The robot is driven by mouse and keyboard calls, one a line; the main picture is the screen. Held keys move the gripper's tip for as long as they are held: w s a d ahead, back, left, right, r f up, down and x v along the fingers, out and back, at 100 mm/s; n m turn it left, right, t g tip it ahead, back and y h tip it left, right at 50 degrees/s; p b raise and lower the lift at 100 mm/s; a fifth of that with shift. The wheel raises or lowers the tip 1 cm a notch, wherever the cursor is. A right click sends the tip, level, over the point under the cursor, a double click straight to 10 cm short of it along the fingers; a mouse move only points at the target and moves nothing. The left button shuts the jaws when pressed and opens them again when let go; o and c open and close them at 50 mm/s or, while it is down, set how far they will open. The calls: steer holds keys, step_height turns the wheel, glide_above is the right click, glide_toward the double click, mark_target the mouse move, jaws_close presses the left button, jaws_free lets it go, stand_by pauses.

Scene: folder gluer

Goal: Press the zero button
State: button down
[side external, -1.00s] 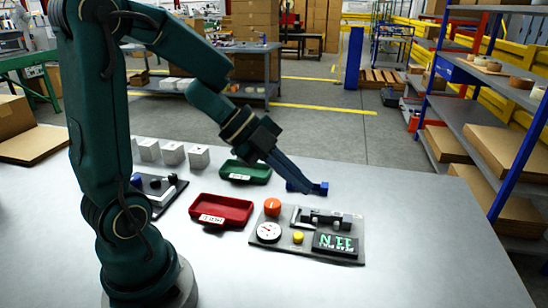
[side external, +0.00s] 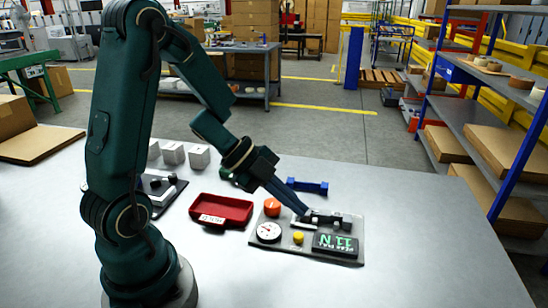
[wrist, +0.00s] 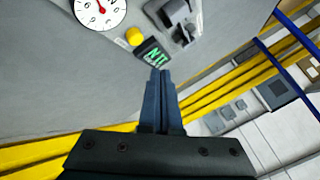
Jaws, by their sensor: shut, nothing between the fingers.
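A grey test panel (side external: 268,248) lies on the table in the side view. A round yellow button (side external: 298,238) sits near its front edge, between a white dial gauge (side external: 268,231) and a dark display (side external: 336,244) with green characters like "11 N". The button also shows in the wrist view (wrist: 135,36). I see no label naming it as zero. My gripper (side external: 304,212) is shut and empty, pointing down over the back of the panel beside a dark clamp fixture (side external: 328,217). In the wrist view its fingertips (wrist: 160,74) appear just below the display.
An orange knob (side external: 272,206) stands at the panel's back left. A red tray (side external: 222,211) is to the left, a blue block (side external: 308,186) behind, and white cubes (side external: 173,154) stand farther back. The table in front of and right of the panel is clear.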

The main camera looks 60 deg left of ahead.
mark_target(292, 239)
steer(key=shift+f, duration=1.8)
steer(key=shift+f, duration=0.1)
stand_by(0.6)
steer(key=shift+f, duration=0.3)
steer(key=shift+f, duration=0.45)
stand_by(0.7)
steer(key=shift+r, duration=0.9)
steer(key=shift+r, duration=2.5)
